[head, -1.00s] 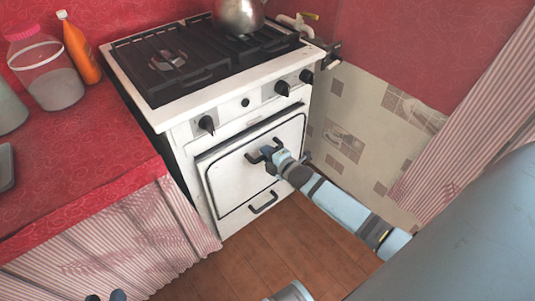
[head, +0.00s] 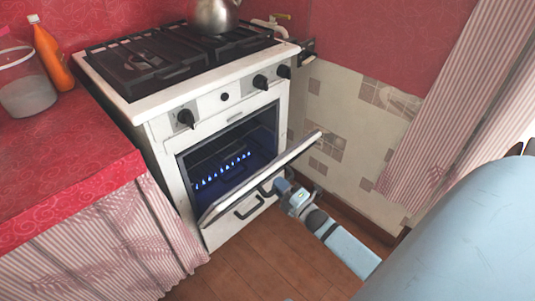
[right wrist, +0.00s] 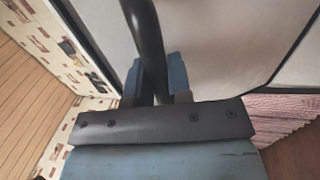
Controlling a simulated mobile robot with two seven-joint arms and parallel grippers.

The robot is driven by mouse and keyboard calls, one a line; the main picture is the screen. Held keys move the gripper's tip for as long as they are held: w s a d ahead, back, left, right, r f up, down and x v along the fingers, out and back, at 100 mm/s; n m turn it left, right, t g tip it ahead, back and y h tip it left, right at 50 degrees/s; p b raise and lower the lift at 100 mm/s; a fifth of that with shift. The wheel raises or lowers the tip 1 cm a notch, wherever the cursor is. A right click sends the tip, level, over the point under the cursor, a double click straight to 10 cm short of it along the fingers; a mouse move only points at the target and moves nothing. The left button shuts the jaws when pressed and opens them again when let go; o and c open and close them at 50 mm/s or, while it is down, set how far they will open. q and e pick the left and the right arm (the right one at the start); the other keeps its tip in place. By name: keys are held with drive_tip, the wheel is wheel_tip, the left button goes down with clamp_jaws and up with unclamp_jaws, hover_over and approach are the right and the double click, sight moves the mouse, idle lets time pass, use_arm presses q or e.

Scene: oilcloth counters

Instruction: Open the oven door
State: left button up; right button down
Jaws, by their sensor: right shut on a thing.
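The white oven door (head: 292,156) is partly open, tilted out and down from the front of the white stove (head: 160,128). Blue flames (head: 222,170) burn inside the dark oven cavity. My right gripper (head: 274,187) is at the outer face of the door, shut on the dark door handle. In the right wrist view the black handle bar (right wrist: 146,35) runs between the two fingers of the gripper (right wrist: 156,82), with the pale door face (right wrist: 215,40) behind it. My left gripper is not in view.
A metal kettle (head: 214,15) stands on the black hob grates (head: 140,65). A red counter (head: 65,165) with an orange bottle (head: 52,55) and a jar (head: 27,88) is at the left. Wooden floor (head: 240,265) lies clear before the stove; a tiled wall (head: 340,140) is at the right.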

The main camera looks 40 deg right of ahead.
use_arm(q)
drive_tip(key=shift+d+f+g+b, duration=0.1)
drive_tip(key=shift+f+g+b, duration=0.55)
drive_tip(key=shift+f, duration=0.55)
use_arm(e)
drive_tip(key=s+f, duration=0.5)
drive_tip(key=f, duration=0.1)
drive_tip(key=shift+d+f, duration=0.15)
drive_tip(key=shift+d, duration=0.05)
drive_tip(key=c, duration=1.1)
unclamp_jaws()
drive_tip(key=shift+o, duration=0.2)
